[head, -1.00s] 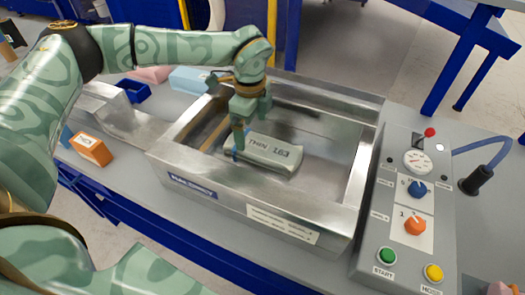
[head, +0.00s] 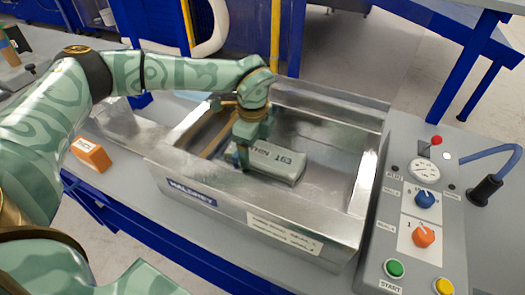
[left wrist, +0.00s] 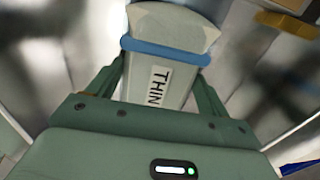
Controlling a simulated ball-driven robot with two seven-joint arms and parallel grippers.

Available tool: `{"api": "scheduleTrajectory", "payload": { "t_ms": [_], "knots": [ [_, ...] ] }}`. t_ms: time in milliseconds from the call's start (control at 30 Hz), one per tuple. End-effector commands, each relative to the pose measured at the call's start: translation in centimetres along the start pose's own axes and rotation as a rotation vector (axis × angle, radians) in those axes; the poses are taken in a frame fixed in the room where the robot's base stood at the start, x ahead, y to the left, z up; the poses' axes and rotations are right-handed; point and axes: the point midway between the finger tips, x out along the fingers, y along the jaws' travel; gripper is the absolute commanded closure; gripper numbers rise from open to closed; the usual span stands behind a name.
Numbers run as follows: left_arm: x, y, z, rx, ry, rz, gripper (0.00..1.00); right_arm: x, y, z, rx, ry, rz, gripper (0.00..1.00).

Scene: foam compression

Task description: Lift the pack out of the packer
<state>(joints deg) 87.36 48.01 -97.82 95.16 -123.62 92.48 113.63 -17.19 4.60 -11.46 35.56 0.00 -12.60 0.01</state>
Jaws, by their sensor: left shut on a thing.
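The pack (head: 278,163), a grey-green block marked THIN 163, lies flat within the walls of the metal packer (head: 255,222). I cannot tell whether it touches the packer's floor. My left gripper (head: 243,158) comes down from above and is shut on the pack's left end. In the left wrist view the pack (left wrist: 165,62), with a blue band and a THIN label, sits between the two fingers of my left gripper (left wrist: 160,80). The fingers hide part of the pack's sides. My right gripper is not in view.
A control panel (head: 408,235) with knobs, a gauge, a red-topped lever and coloured buttons stands at the packer's right. An orange block (head: 91,154) sits on the bench at left. The packer's raised metal walls surround the pack. Blue frames stand behind.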

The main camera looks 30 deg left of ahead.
Motion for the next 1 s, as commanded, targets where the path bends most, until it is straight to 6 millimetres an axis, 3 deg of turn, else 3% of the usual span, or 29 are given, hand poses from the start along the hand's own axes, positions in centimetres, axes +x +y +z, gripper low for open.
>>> {"api": "scheduleTrajectory", "payload": {
  "t_ms": [333,1000],
  "knots": [
    [-0.4,0.0,0.0,0.0,0.0,-0.001,0.4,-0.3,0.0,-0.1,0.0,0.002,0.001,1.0],
    [-4.4,0.0,0.0,0.0,0.0,-0.001,0.4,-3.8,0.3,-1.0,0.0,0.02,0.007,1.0]
  ]
}}
